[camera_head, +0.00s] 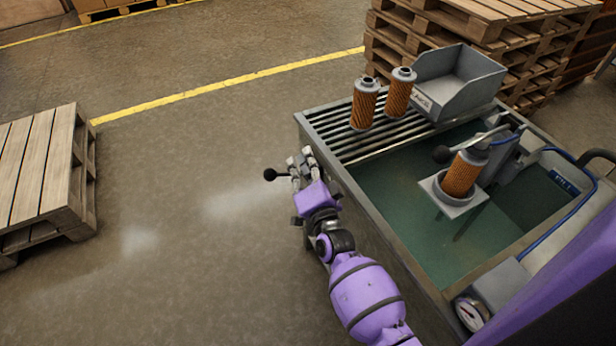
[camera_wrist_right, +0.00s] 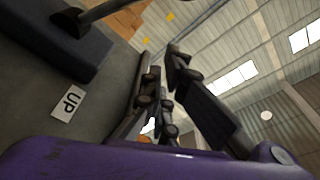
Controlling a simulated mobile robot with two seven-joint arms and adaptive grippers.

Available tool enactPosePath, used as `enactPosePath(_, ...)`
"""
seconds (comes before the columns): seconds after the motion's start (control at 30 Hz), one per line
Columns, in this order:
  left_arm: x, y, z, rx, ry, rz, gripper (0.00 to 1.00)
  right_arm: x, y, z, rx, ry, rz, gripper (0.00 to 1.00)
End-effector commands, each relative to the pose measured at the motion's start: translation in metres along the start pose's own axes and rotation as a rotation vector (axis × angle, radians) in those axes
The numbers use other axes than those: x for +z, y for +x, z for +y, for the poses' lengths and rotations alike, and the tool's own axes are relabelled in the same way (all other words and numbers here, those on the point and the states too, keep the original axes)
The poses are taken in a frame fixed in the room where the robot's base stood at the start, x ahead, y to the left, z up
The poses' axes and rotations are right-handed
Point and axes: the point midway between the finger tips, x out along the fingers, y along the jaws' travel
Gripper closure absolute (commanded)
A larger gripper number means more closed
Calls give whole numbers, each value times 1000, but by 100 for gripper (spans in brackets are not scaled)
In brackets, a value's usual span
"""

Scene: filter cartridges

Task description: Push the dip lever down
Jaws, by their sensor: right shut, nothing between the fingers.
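A lever with a black ball knob (camera_head: 270,175) sticks out left of the tank's side. Its rod runs behind or against my right gripper (camera_head: 299,160), which is shut and empty at the tank's left edge. I cannot tell whether they touch. The right wrist view shows the gripper's dark fingers (camera_wrist_right: 163,88) close together, beside a panel with an "UP" label (camera_wrist_right: 69,103). An orange filter cartridge (camera_head: 461,174) stands upright in a square holder (camera_head: 453,206) above the green liquid (camera_head: 400,210). My left gripper is not in view.
Two orange cartridges (camera_head: 364,105) (camera_head: 398,97) stand on the tank's slatted rack (camera_head: 340,135), near a grey bin (camera_head: 460,82). Another black-knobbed handle (camera_head: 441,154) is by the holder. Pallets stand at left (camera_head: 40,170) and behind. The floor left of the tank is clear.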

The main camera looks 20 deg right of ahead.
Motion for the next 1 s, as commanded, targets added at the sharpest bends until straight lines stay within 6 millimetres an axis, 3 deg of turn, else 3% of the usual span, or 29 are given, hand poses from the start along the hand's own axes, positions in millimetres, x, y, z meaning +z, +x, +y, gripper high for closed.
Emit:
enactPosePath(0.1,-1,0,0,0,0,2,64,2,22,0,0,-1,-1,100)
enactPosePath(0.2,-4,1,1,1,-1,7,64,20,12,1,3,1,-3,100)
enactPosePath(0.4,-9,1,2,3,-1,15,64,36,6,1,1,-2,-1,100)
enactPosePath(1.0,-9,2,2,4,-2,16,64,41,4,2,-3,-28,-1,100)
